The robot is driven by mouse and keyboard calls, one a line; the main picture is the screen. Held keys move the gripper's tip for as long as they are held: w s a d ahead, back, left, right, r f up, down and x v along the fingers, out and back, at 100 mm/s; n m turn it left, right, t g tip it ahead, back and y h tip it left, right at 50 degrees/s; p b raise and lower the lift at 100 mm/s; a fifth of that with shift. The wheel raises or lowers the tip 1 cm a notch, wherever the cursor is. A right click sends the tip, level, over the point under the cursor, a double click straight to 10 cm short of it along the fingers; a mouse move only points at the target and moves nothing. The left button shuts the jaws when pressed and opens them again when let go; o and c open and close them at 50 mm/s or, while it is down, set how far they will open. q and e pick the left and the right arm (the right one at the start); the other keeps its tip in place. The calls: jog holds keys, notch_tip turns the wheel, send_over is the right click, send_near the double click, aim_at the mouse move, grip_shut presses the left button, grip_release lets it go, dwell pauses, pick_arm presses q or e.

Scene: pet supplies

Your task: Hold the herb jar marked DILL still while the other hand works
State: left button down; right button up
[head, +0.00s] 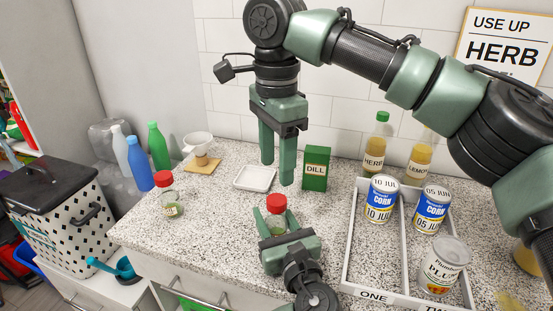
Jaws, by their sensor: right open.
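A small glass jar with a red lid (277,203) stands upright on the speckled counter. My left gripper (277,222), at the front, has one finger on each side of it and looks closed on its glass body. The jar's label is hidden. My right gripper (277,172) points down, open and empty, above and behind the jar's lid, apart from it. A second red-lidded jar (168,196) stands at the left with a label too small to read. A green box marked DILL (316,168) stands behind, right of my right gripper.
A small white dish (254,179) lies behind. Bottles (158,146) and a funnel (198,145) stand back left. The counter between the two jars is clear.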

aim_at(277, 199)
jog(key=m, duration=0.4)
jog(key=shift+f+m, duration=0.1)
jog(key=shift+m, duration=0.3)
jog(key=shift+f, duration=3.95)
